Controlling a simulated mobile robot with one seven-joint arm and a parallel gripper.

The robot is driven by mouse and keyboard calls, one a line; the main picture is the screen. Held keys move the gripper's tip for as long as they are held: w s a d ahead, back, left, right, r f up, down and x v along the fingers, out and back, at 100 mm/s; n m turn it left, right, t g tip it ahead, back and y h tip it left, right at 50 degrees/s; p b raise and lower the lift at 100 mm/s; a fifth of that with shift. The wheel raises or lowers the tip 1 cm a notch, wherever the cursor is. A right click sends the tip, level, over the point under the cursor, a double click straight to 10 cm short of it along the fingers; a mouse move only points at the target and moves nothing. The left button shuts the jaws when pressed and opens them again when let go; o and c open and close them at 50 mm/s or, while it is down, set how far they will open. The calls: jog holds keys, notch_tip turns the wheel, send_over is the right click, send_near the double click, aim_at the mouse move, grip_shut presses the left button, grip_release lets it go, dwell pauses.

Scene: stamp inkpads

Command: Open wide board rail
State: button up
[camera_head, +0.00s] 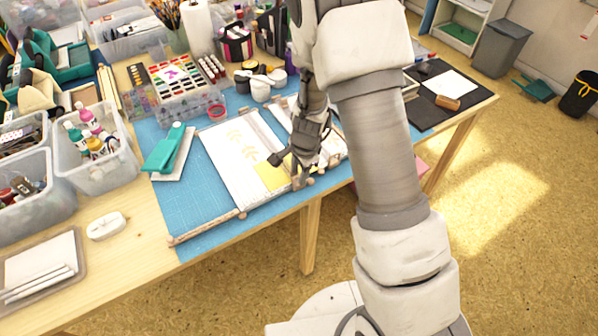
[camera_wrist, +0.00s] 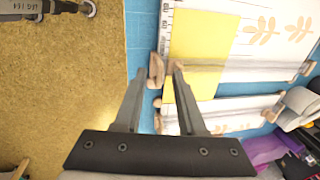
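The wide board (camera_head: 228,152) lies on a blue mat and holds white paper with pale leaf prints; it also shows in the wrist view (camera_wrist: 285,50). A yellow sheet (camera_head: 270,177) lies over its near right part. A pale rail (camera_wrist: 225,67) crosses the board and the yellow sheet, with a wooden end piece (camera_wrist: 156,70). My gripper (camera_wrist: 158,72) is open, with its fingertips on either side of that end piece. I cannot tell whether either finger touches it. In the head view my gripper (camera_head: 290,165) is over the board's right edge, and my arm hides part of this area.
A narrower board (camera_wrist: 240,108) lies beside the wide one. A teal stapler-like tool (camera_head: 167,148) is on the left of the blue mat (camera_head: 187,199). Bins (camera_head: 93,150), an ink palette (camera_head: 180,80) and jars (camera_head: 260,90) crowd the back and left. The table's front edge is close.

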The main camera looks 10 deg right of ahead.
grip_shut()
dwell(1.4)
